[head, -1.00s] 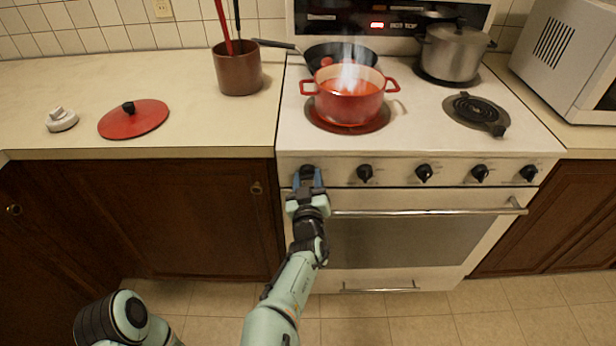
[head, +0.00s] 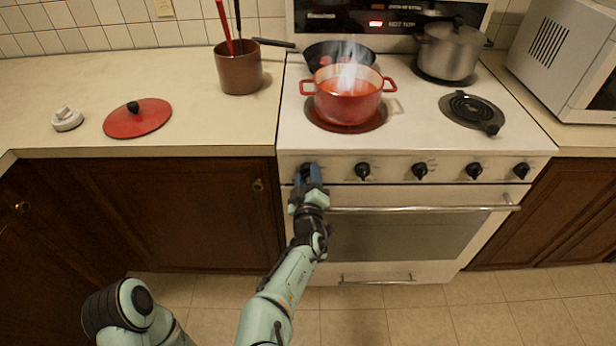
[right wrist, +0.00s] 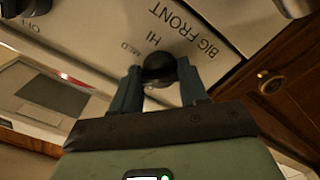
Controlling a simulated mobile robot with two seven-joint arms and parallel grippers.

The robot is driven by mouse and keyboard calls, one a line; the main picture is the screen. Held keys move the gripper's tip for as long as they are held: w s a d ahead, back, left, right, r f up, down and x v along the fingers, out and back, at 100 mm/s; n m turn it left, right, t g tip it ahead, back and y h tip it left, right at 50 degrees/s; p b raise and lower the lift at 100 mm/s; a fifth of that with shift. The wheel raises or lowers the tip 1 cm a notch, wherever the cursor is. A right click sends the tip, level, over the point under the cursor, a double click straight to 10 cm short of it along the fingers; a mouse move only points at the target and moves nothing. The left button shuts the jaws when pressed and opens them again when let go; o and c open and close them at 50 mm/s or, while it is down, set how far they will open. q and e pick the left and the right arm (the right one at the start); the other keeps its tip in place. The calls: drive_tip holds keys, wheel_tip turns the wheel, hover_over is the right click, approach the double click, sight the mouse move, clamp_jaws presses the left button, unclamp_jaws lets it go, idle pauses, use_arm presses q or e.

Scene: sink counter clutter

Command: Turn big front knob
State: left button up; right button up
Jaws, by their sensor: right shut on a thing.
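The big front knob (right wrist: 159,70) is a round black knob on the stove's front panel. In the right wrist view the words "BIG FRONT", "HI" and "MED" are printed around it. My right gripper (right wrist: 158,88) is shut on this knob, with one blue finger on each side. In the head view my right gripper (head: 309,175) covers most of the knob at the left end of the knob row. The red pot (head: 347,104) steams on the front left burner above. My left gripper is not in view.
Several other black knobs, such as this one (head: 363,171), line the panel to the right. The oven handle (head: 430,208) runs just below. A steel pot (head: 450,52), a pan (head: 325,55) and a red lid (head: 137,122) stand farther back or left.

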drive_tip(key=shift+f, duration=0.1)
drive_tip(key=o, duration=1)
drive_tip(key=shift+o, duration=0.2)
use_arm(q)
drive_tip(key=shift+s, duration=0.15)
